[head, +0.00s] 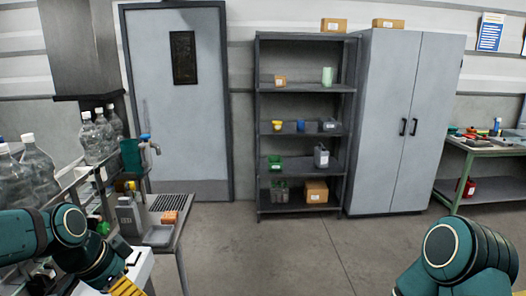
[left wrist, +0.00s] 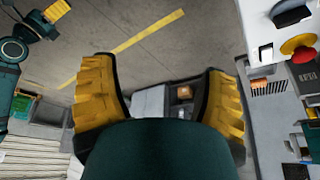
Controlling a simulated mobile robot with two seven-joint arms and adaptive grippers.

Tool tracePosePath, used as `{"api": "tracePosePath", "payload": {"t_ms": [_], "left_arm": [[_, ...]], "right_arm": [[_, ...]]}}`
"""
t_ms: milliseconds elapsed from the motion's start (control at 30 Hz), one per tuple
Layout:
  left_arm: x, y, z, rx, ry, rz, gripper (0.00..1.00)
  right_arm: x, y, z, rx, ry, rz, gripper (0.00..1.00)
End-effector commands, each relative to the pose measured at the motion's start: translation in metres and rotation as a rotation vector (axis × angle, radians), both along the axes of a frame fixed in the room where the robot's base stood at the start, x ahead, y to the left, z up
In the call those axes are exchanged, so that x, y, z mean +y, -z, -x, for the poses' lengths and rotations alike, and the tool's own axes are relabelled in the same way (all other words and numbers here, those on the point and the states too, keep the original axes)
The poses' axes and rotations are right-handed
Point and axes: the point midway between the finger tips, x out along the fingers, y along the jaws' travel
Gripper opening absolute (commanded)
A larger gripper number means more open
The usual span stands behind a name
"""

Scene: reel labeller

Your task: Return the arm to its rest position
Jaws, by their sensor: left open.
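My left arm comes in at the lower left of the head view, and a yellow finger of my left gripper (head: 128,286) shows at the bottom edge beside a white surface. In the left wrist view my left gripper (left wrist: 158,70) is open, its two yellow fingers wide apart with nothing between them. Concrete floor with a yellow line shows beyond them. My right arm shows at the lower right of the head view, without its gripper. In the left wrist view a yellow finger of what looks like my right gripper (left wrist: 57,11) shows at the top left; its opening cannot be judged.
A bench (head: 176,235) with dispensers and an orange item stands beside my left arm, with large clear bottles (head: 38,168) behind. A shelf rack (head: 305,90) and grey cabinet (head: 388,120) stand at the back. A red button (left wrist: 298,47) shows right of the left gripper. The middle floor is clear.

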Motion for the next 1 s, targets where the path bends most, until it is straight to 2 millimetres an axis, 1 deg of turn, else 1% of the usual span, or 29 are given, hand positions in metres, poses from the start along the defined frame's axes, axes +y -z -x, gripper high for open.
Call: {"api": "tracePosePath", "payload": {"t_ms": [33, 100, 167, 200, 267, 300, 367, 400, 467, 500, 567, 600, 700, 800, 900, 1000], "left_arm": [[0.000, 0.000, 0.000, 0.000, 0.000, 0.000, 0.74], [-0.011, 0.030, -0.007, 0.029, -0.036, 0.022, 0.74], [-0.018, 0.049, -0.012, 0.043, -0.071, 0.037, 0.74], [-0.023, 0.063, -0.015, 0.054, -0.094, 0.048, 0.74], [-0.031, 0.084, -0.018, 0.071, -0.132, 0.064, 0.74], [-0.037, 0.099, -0.019, 0.083, -0.157, 0.075, 0.74], [-0.047, 0.123, -0.021, 0.103, -0.200, 0.093, 0.74], [-0.054, 0.141, -0.020, 0.120, -0.232, 0.106, 0.74], [-0.067, 0.170, -0.018, 0.147, -0.285, 0.127, 0.74], [-0.076, 0.190, -0.015, 0.166, -0.325, 0.141, 0.74], [-0.090, 0.223, -0.008, 0.199, -0.387, 0.163, 0.74], [-0.100, 0.243, -0.001, 0.221, -0.432, 0.177, 0.74], [-0.122, 0.291, 0.019, 0.272, -0.542, 0.209, 0.74], [-0.140, 0.328, 0.042, 0.316, -0.642, 0.232, 0.74], [-0.152, 0.354, 0.062, 0.348, -0.722, 0.250, 0.74], [-0.160, 0.368, 0.075, 0.365, -0.776, 0.262, 0.74]], "right_arm": [[0.000, 0.000, 0.000, 0.000, 0.000, 0.000, 0.72], [0.000, 0.003, 0.000, 0.001, 0.000, 0.000, 0.72], [0.000, 0.005, 0.001, 0.002, -0.001, 0.000, 0.72], [0.000, 0.007, 0.001, 0.003, -0.001, 0.000, 0.72], [0.000, 0.009, 0.001, 0.002, -0.002, 0.000, 0.72], [0.001, 0.010, 0.001, 0.003, -0.003, 0.000, 0.72], [0.001, 0.013, 0.002, 0.004, -0.004, 0.000, 0.72], [0.001, 0.014, 0.002, 0.005, -0.004, 0.000, 0.72], [0.001, 0.017, 0.002, 0.006, -0.004, 0.000, 0.72], [0.001, 0.019, 0.003, 0.007, -0.005, 0.000, 0.72], [0.001, 0.023, 0.003, 0.009, -0.005, 0.000, 0.72], [0.001, 0.025, 0.004, 0.009, -0.007, 0.000, 0.72], [0.001, 0.030, 0.004, 0.011, -0.008, 0.000, 0.72], [0.002, 0.034, 0.005, 0.013, -0.010, 0.001, 0.72], [0.002, 0.037, 0.006, 0.015, -0.010, 0.001, 0.72], [0.002, 0.039, 0.006, 0.015, -0.011, 0.000, 0.72]]}}
